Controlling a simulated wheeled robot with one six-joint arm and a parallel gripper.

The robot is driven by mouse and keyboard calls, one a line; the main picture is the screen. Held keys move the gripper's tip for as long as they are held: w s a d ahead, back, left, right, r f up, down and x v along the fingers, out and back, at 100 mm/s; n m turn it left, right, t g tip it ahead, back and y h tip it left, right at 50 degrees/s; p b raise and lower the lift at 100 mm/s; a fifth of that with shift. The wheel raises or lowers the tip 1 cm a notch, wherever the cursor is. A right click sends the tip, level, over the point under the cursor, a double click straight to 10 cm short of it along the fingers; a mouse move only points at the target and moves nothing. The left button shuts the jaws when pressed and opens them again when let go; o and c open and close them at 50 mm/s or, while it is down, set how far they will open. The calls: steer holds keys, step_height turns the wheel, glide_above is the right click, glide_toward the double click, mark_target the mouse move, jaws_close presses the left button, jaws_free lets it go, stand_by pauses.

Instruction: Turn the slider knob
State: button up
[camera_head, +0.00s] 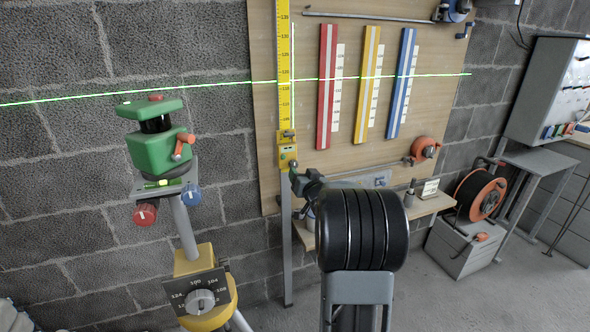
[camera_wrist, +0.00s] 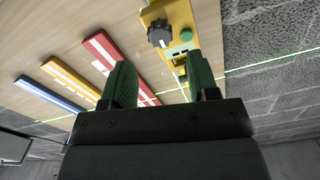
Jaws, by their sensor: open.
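The slider is a yellow block (camera_head: 287,157) on a tall yellow ruler rail (camera_head: 284,70) in the head view. In the wrist view the yellow slider block (camera_wrist: 183,28) carries a dark round slider knob (camera_wrist: 160,34) and a green button. My gripper (camera_wrist: 161,82) has two green fingers, spread apart with nothing between them. The knob lies beyond the fingertips, roughly between them in the picture and apart from both. In the head view my gripper (camera_head: 301,181) is close below the slider block, partly hidden by my own arm; the knob is hard to make out there.
Red (camera_head: 327,88), yellow (camera_head: 369,85) and blue (camera_head: 401,88) strips hang on the wooden board. A green laser level (camera_head: 160,150) on a yellow-based stand is at left. A small shelf (camera_head: 432,204) juts out below the board. A cable reel (camera_head: 482,195) stands at right.

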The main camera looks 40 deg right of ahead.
mark_target(295, 166)
steer(key=shift+x, duration=3)
steer(key=c, duration=0.9)
